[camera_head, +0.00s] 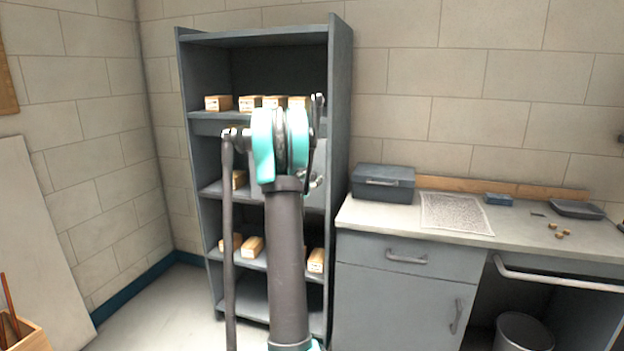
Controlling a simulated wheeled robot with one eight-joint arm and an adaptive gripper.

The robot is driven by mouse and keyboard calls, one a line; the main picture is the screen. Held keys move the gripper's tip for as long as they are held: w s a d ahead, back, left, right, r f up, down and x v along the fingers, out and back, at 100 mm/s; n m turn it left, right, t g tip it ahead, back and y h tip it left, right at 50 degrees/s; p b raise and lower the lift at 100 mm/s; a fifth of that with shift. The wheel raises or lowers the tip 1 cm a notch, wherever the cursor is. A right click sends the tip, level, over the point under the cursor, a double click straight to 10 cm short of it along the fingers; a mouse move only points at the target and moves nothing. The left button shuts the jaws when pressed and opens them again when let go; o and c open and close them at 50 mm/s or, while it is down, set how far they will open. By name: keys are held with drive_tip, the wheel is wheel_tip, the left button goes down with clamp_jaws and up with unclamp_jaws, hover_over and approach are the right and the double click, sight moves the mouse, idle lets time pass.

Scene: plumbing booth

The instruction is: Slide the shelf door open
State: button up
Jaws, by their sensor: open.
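The tall dark grey shelf unit (342,130) stands against the back wall, left of the workbench. A plain grey panel (314,198) shows at the middle level just right of my arm, with a small metallic piece (316,181) near its upper part. The panel may be the sliding door, and the piece may be its handle. My raised arm stands in front of the shelf and hides much of its middle. My gripper cannot be made out; it seems hidden behind my arm. I cannot tell whether anything touches the door.
Several wooden blocks (218,103) sit on the shelf levels. The workbench (400,222) at right bears a grey box (383,183) and a paper sheet (455,213). A bin (524,333) stands below it. A pale board (40,240) leans at left. Floor left of the shelf is clear.

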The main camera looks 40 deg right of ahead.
drive_tip(key=shift+w+d, duration=0.25)
drive_tip(key=shift+d, duration=0.2)
clamp_jaws()
